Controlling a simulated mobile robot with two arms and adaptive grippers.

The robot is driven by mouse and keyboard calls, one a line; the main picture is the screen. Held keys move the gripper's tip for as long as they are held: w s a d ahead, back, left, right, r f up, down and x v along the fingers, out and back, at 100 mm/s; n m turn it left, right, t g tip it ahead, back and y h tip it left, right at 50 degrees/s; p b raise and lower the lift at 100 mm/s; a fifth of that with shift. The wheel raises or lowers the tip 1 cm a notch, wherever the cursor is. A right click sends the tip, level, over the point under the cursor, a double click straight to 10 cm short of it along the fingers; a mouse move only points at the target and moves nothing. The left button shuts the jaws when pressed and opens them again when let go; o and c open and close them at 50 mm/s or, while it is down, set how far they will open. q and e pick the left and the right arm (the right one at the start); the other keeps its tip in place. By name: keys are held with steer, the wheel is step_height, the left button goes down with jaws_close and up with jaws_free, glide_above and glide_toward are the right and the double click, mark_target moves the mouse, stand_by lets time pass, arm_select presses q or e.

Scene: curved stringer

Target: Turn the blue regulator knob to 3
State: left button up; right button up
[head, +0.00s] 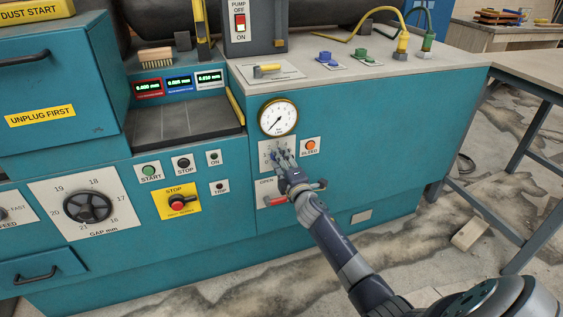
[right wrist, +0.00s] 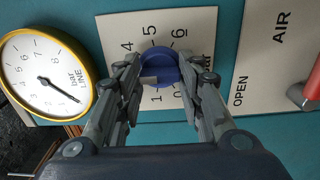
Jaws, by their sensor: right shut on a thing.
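The blue regulator knob (right wrist: 160,66) sits on a white scale plate (right wrist: 199,30) in the right wrist view. The digits 0, 1, 4, 5 and 6 show around it; 2 and 3 are hidden behind the left finger. A pale pointer on the knob points to its lower left, on the side of the 1; its exact reading is unclear. My right gripper (right wrist: 160,76) has a finger on each side of the knob and is shut on it. In the head view my right gripper (head: 284,160) covers the knob. My left gripper is not in view.
A round yellow-rimmed pressure gauge (head: 278,118) is just above the knob plate; its needle is low on the scale. An orange BLEED button (head: 310,145) is to the right. The red-handled AIR valve (head: 275,201) is just below, close to my arm.

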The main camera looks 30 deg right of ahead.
stand_by(0.3)
steer(key=o, duration=1.1)
steer(key=shift+c, duration=0.2)
steer(key=shift+s, duration=0.1)
steer(key=v, duration=1.2)
steer(key=shift+a, duration=0.1)
